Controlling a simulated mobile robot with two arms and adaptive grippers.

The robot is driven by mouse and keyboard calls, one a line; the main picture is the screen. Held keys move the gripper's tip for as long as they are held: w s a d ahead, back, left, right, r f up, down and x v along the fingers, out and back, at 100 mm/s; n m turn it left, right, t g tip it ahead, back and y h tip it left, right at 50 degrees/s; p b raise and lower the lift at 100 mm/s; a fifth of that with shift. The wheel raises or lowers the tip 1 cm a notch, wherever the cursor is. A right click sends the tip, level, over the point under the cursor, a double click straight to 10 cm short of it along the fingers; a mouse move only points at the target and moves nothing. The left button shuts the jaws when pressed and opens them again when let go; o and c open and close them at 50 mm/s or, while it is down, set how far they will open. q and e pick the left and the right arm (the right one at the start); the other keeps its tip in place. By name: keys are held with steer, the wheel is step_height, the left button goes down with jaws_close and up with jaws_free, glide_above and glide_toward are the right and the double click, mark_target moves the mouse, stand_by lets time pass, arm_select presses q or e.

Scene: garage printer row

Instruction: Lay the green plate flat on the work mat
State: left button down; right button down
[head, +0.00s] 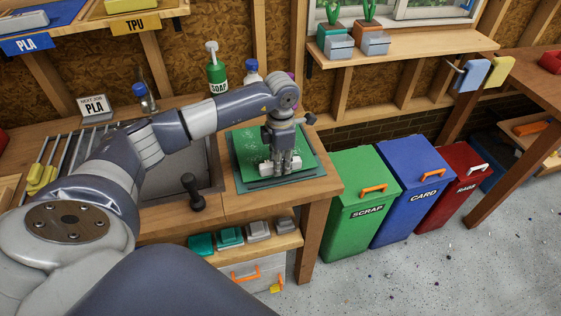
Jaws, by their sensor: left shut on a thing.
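The green plate (248,147), a square sheet with pale marks, is over the dark work mat (262,182) at the right end of the bench. The plate looks level and the mat's edge shows around its front; I cannot tell whether a small gap is left between them. My left gripper (282,172) points down at the plate's front part and is shut on the plate, with small pale pieces beside its fingers. The gripper hides part of the plate. My right gripper is not in view.
A sink (172,180) and a black lever (192,192) are left of the mat. A soap bottle (216,75) and a blue-capped bottle (251,70) stand behind. The green scrap bin (345,185) stands right of the bench. A shelf (405,42) with plant pots is above.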

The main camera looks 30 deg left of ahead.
arm_select(q)
steer(key=shift+f+b, duration=0.35)
steer(key=shift+b, duration=0.35)
stand_by(1.0)
steer(key=c, duration=1.4)
jaws_free()
steer(key=shift+o, duration=0.2)
step_height(320, 180, up, 12)
steer(key=shift+d, duration=0.15)
